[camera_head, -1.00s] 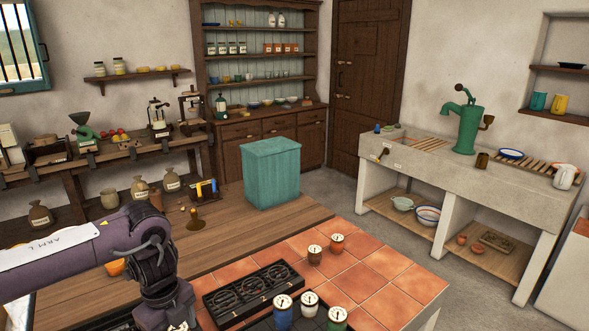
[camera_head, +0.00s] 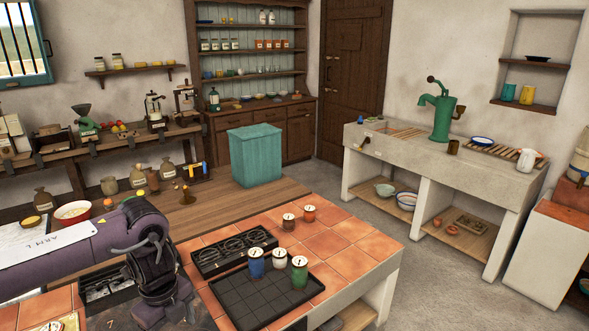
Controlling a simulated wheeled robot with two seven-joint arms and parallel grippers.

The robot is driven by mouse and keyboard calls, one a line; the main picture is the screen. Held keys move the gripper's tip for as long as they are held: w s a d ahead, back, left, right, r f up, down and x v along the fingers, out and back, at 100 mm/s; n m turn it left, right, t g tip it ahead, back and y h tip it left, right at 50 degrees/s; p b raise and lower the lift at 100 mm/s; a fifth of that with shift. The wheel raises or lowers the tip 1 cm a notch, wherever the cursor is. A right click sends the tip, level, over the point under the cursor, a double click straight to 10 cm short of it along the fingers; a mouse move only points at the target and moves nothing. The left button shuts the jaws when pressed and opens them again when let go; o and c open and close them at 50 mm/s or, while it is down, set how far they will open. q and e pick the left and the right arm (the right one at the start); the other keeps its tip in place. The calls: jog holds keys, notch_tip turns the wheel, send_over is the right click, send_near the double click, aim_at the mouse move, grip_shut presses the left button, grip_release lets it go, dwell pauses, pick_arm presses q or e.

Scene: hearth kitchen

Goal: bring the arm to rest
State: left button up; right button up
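My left arm (camera_head: 75,247), purple and marked ARM L, reaches in from the left. It bends down at a dark wrist joint. My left gripper end (camera_head: 166,314) points down near the bottom edge, above the counter. Its fingers are not clear, so I cannot tell whether it is open or shut. I see nothing held in it. My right arm and gripper are out of view.
Right of my arm, a black gridded tray (camera_head: 262,297) lies on the tiled counter, with blue, white and green lidded jars. A black rack (camera_head: 234,250) lies behind it. A red-rimmed bowl (camera_head: 73,212) and dark cutlery tray (camera_head: 106,287) are near my arm.

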pick_arm(q)
jog(key=w+d+f+n+t+h, duration=0.2)
jog(key=w+d+f+n+h, duration=0.15)
jog(key=d+f, duration=0.65)
jog(key=w+d+f+n+t+h, duration=0.2)
jog(key=d+f+n+h, duration=0.15)
jog(key=d+f, duration=0.7)
jog(key=s+a+f+n+y, duration=0.1)
jog(key=s+a+f+n, duration=0.2)
jog(key=s+f, duration=0.35)
jog(key=s+a+f+n+t+y, duration=0.1)
jog(key=s+a+f+n, duration=0.25)
jog(key=f, duration=0.55)
jog(key=s+a+f+n+y, duration=0.1)
jog(key=s+a+f+n, duration=0.2)
jog(key=s+f, duration=0.35)
jog(key=s+a+f+n+g+y, duration=0.1)
jog(key=s+a+f, duration=0.2)
jog(key=s, duration=0.7)
jog(key=s+a+f+n+g+y, duration=0.1)
jog(key=s+f, duration=0.4)
jog(key=s, duration=0.5)
jog(key=s+a+f+n+g+y, duration=0.2)
jog(key=s+a+f+n, duration=0.1)
jog(key=s, duration=0.7)
jog(key=shift+s+a+f+b, duration=0.25)
jog(key=shift+a+f+b, duration=0.3)
jog(key=shift+a, duration=0.45)
